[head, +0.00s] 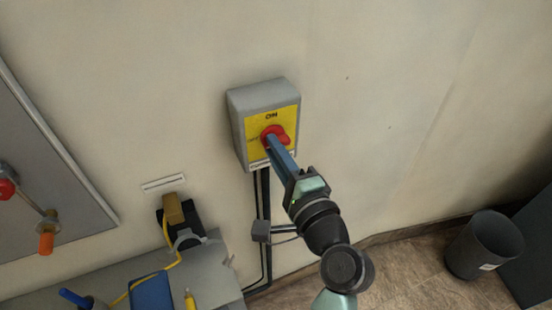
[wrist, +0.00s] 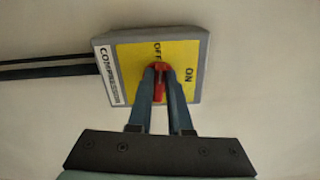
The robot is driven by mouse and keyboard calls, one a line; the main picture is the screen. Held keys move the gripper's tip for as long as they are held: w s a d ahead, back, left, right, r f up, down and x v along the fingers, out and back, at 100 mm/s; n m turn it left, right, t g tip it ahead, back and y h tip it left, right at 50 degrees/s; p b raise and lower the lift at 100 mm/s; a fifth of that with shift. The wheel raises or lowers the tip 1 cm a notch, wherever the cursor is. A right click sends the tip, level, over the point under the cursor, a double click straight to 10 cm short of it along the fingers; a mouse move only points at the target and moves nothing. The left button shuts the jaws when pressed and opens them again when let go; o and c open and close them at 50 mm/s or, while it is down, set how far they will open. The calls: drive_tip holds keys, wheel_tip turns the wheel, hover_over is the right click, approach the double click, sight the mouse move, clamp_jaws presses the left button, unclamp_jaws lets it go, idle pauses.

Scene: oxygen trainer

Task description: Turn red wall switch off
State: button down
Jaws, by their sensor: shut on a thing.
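The red switch knob (head: 281,134) sits on the yellow plate (head: 259,121) of a grey wall box (head: 267,96). The plate reads ON at its top in the head view. In the wrist view, the yellow plate (wrist: 180,58) shows OFF and ON, and COMPRESSOR is on the white label beside it. My gripper (head: 270,141) reaches the knob from the lower right. In the wrist view, my gripper's blue fingers (wrist: 160,76) are shut on the red knob (wrist: 159,88), one on each side. The fingers hide part of the knob and of the plate.
Black cables (head: 262,215) run down the wall from the box. A grey panel (head: 45,180) with a red knob and an orange handle is at the left. A grey bench (head: 215,268) with a blue item (head: 152,291) is below. A dark bin (head: 484,245) stands at the right.

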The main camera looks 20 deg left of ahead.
drive_tip(key=shift+f+n+b, duration=0.15)
drive_tip(key=shift+n+b, duration=0.5)
drive_tip(key=shift+n, duration=0.15)
drive_tip(key=c, duration=0.8)
unclamp_jaws()
drive_tip(key=shift+c, duration=0.2)
drive_tip(key=b+v, duration=0.3)
drive_tip(key=v, duration=1)
